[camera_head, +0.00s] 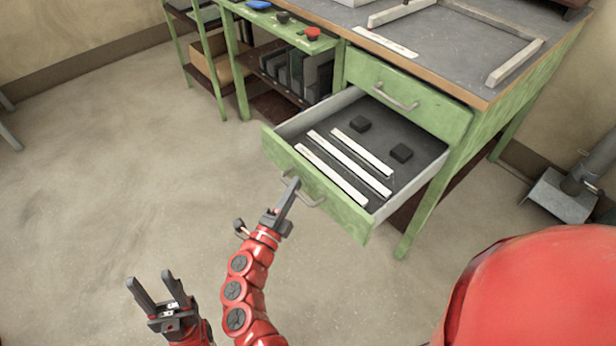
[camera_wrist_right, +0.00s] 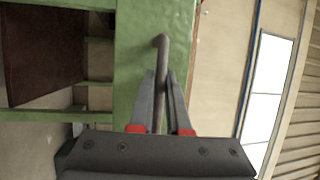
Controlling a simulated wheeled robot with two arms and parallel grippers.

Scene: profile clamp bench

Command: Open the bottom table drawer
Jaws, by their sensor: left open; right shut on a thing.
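The bottom table drawer (camera_head: 318,196) of the green workbench is pulled well out, with its inside showing. Several white strips (camera_head: 348,162) and two small black blocks (camera_head: 401,153) lie in it. My right gripper (camera_head: 291,186) is at the left part of the drawer's metal handle (camera_head: 315,201). In the right wrist view, the fingers are shut on the handle (camera_wrist_right: 161,60), in front of the green drawer front (camera_wrist_right: 132,65). My left gripper (camera_head: 153,283) is open and empty, low in the head view, over the floor and away from the drawer.
The upper drawer (camera_head: 408,98) is closed above the open one. The bench top (camera_head: 420,45) carries a pale frame. A lower green bench with shelves (camera_head: 290,70) stands to the left. The floor (camera_head: 130,170) left of the drawer is clear.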

